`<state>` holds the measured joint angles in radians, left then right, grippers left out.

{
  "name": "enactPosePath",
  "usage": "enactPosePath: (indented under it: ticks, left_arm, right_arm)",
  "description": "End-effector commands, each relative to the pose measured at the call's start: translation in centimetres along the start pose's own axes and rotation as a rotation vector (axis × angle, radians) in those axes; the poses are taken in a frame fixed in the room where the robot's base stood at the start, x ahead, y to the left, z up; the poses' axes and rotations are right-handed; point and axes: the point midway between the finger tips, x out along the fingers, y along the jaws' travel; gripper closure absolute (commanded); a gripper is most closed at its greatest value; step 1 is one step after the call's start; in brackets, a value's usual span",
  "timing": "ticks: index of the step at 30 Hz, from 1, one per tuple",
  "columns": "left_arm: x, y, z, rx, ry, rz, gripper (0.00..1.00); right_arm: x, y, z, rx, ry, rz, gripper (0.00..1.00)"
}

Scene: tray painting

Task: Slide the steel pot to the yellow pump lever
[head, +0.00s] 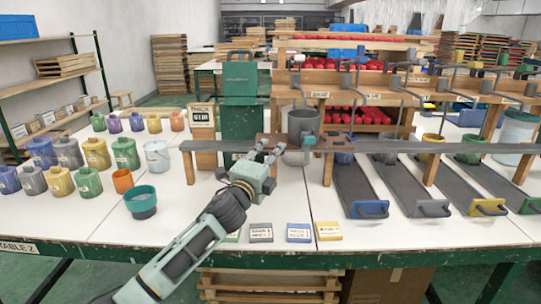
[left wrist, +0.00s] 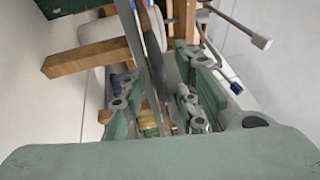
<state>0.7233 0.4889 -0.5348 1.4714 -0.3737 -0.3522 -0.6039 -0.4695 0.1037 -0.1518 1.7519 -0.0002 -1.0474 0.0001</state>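The steel pot (head: 303,125) is a dark grey cylinder. It stands upright at a brown wooden block (head: 336,141) on the long grey rail (head: 400,147), left of the blue lane. My left gripper (head: 266,152) is in front of the rail, just left of and below the pot. In the left wrist view its two fingers (left wrist: 158,108) are apart, with grey strip-like edges between or behind them; contact is unclear. My right gripper is not in view.
Wooden posts (head: 328,168) carry the rail. Dark lanes with blue (head: 370,209) and yellow (head: 487,207) ends lie at the right. Paint jars (head: 96,153) and a teal cup (head: 141,201) stand left. Small labelled boxes (head: 298,233) lie at the front edge.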

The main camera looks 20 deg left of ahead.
Motion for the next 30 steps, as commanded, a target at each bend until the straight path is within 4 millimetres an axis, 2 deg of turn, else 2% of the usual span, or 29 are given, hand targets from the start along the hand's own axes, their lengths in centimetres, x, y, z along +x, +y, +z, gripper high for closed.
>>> enactPosePath:
  ticks: [9, 19, 30]
  left_arm:
    - [0.24, -0.01, -0.02, 0.0, 0.0, 0.0, 0.72]
    - [0.21, 0.0, -0.01, 0.0, 0.0, 0.0, 1.0]
    - [0.2, 0.07, -0.01, 0.001, 0.0, 0.001, 1.0]
  right_arm:
    - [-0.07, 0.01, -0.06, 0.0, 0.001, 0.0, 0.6]
    - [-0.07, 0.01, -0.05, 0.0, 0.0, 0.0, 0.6]
    - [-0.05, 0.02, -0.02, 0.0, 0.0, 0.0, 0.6]
